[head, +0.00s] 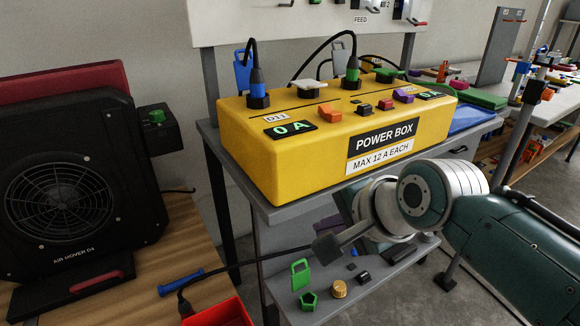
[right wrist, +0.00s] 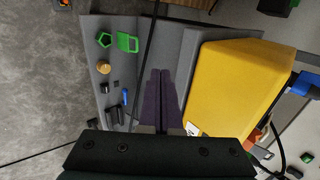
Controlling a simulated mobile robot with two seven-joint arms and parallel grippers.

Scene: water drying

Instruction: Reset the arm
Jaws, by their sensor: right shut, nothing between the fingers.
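My right arm (head: 510,235) comes in from the right in the head view and bends at a pale grey and teal wrist joint in front of the yellow power box (head: 290,150). My right gripper (right wrist: 160,78) shows in the right wrist view as two dark purple fingers, closed together with nothing between them. It is beside the box and above the grey shelving. In the head view the gripper is mostly hidden behind the wrist. The box stands on the grey stand's upper shelf (head: 215,140). My left gripper is out of view.
The lower shelf (head: 335,300) holds a green tag (head: 300,274), a green ring (head: 309,301), a gold knob (head: 339,289) and small black parts. A black air mover (head: 70,190) stands at left, near a blue cylinder (head: 181,282) and red bin (head: 220,314). A dark cable crosses below.

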